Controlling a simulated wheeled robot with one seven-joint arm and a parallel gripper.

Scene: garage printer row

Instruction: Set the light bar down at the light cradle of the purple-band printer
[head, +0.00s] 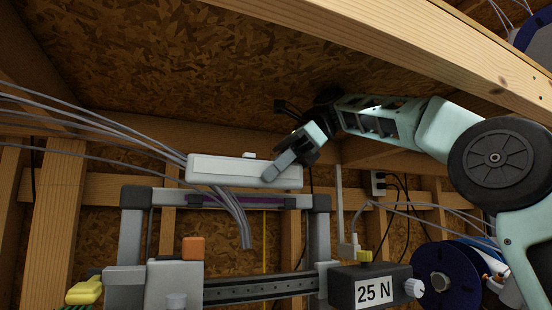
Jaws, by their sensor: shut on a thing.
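The light bar is a long white bar (228,171) with a small white nub on its top. It lies nearly level, just above the printer's top beam in the picture. My gripper (277,168) is shut on its right part, reaching in from the upper right. The purple-band printer (130,235) has a grey frame with dark corners and a purple strip (250,201) along its top beam. I cannot make out the light cradle for certain. I cannot tell whether the bar touches the beam or is in front of it.
Grey cables (150,146) run from the left past the bar and hang in front of the beam. A dark box marked 25 N (345,290) stands at the lower right, near a blue spool (440,280). A wooden beam (420,45) crosses the upper right.

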